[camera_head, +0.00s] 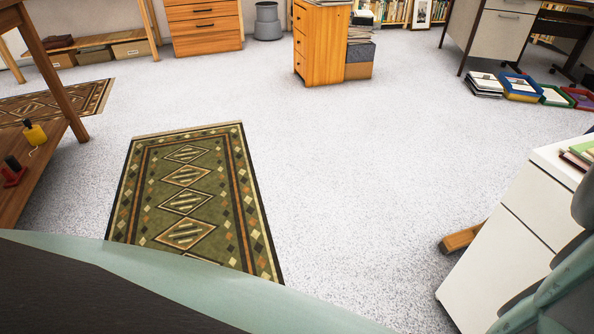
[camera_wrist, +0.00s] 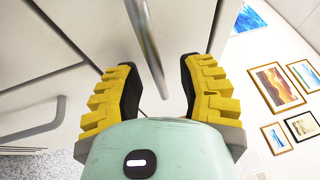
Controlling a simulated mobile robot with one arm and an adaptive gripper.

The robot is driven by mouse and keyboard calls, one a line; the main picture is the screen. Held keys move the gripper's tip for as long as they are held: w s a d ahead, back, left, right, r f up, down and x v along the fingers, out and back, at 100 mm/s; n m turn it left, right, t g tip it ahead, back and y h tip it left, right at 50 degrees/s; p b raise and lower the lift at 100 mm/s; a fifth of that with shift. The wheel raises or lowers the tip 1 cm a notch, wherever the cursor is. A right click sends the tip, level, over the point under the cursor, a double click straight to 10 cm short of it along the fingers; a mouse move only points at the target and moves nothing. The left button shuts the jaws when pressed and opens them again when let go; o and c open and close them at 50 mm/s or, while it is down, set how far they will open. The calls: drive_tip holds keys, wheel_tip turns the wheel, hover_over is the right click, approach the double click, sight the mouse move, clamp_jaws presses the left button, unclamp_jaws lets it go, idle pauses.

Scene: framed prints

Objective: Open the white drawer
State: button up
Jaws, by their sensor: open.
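The white drawer (camera_wrist: 185,25) shows close up in the wrist view, with a curved metal bar handle (camera_wrist: 149,45) across it. My gripper (camera_wrist: 160,75) is open, its yellow fingers on either side of this handle. The handle runs between the fingers, and I cannot tell whether either finger touches it. In the head view, a white drawer cabinet (camera_head: 505,255) stands at the lower right, its visible fronts looking closed. My arm hides part of its right side, and the gripper is not visible there.
A second handle (camera_wrist: 40,125) is at left in the wrist view. Books (camera_head: 580,153) lie on the cabinet top. A patterned rug (camera_head: 190,200) lies on the carpet, which is clear in the middle. Framed prints (camera_wrist: 275,88) hang on the wall.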

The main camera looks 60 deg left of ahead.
drive_tip(key=shift+w+d, duration=0.1)
drive_tip(key=shift+d, duration=0.1)
drive_tip(key=shift+c, duration=0.2)
drive_tip(key=shift+a, duration=0.1)
clamp_jaws()
